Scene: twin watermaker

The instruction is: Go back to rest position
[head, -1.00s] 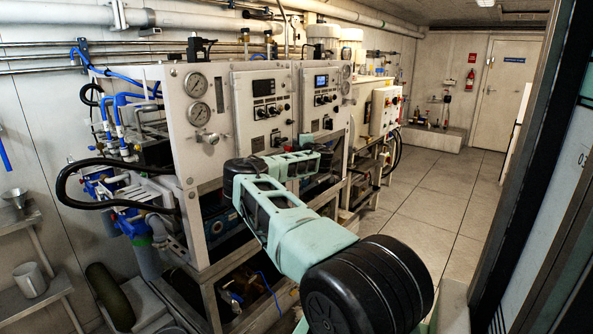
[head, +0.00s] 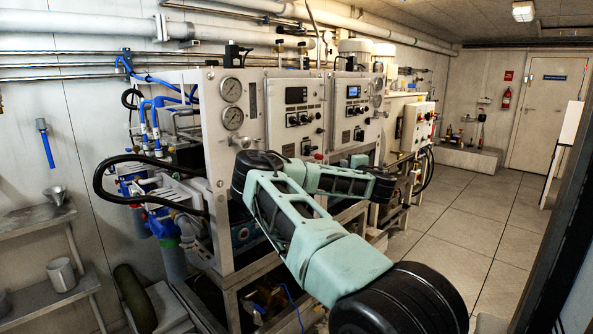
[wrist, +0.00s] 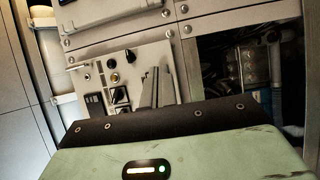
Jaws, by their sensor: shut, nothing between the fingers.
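In the wrist view my gripper (wrist: 157,80) shows as narrow grey fingers close together, shut and empty, beyond the dark edge of my pale green wrist housing. They point toward a light panel with knobs and switches (wrist: 122,75); the gap to it is hard to judge. In the head view my pale green and black arm rises from the lower right, bends in front of the watermaker (head: 218,150), and its forward part reaches right. The fingers cannot be made out there.
The watermaker frame with gauges (head: 231,90) and hoses stands close to my arm. Metal shelves (head: 35,222) with a mug (head: 61,274) stand at left. Open tiled floor (head: 470,215) runs right toward a door (head: 538,108). A dark frame edge (head: 560,215) is close at right.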

